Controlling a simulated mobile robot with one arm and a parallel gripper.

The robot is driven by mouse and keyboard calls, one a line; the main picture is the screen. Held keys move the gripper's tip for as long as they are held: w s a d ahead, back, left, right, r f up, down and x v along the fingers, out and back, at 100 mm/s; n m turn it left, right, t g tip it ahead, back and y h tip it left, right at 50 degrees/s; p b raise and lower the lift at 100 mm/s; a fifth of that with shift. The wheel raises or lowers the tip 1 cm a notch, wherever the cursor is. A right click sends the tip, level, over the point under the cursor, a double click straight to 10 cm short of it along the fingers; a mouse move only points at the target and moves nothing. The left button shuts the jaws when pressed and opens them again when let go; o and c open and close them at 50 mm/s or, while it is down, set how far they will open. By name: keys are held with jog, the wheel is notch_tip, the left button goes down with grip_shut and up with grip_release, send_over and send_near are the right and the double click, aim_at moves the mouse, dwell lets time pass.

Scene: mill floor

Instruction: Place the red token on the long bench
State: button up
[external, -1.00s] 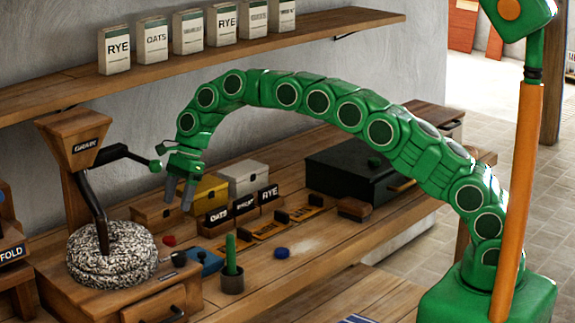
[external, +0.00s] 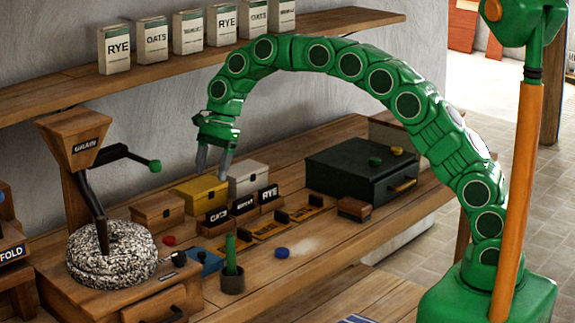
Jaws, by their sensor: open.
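A small red token (external: 169,240) lies on the wooden top of the long bench (external: 262,288), between the speckled millstone and the small wooden boxes. My gripper (external: 212,172) is open and empty, fingers pointing down. In the picture it hangs just above the yellow box, to the right of and higher than the red token. The token is in plain view and apart from the gripper.
Nearby stand a grain mill (external: 103,250), a yellow box (external: 202,189), a white box (external: 248,178), labelled bins (external: 243,206), a cup with a green stick (external: 232,282) and a black chest (external: 360,172). A blue token (external: 282,253) lies on the bench. A shelf (external: 290,45) runs above.

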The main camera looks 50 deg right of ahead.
jog(key=s+d+r+n+h, duration=0.1)
jog(key=s+d+r+n, duration=0.4)
jog(key=s+d, duration=0.55)
jog(key=s+d+n+h, duration=0.1)
jog(key=s+d+n, duration=0.2)
jog(key=s, duration=1.1)
jog(key=s+d+n+g+h, duration=0.1)
jog(key=s+d+n, duration=0.2)
jog(key=s+d, duration=0.5)
jog(key=s+d+f+n+h, duration=0.1)
jog(key=s+d+n, duration=0.3)
jog(key=s, duration=1.6)
jog(key=shift+s+d+g, duration=0.15)
jog(key=shift+d+g, duration=0.15)
jog(key=shift+d, duration=0.35)
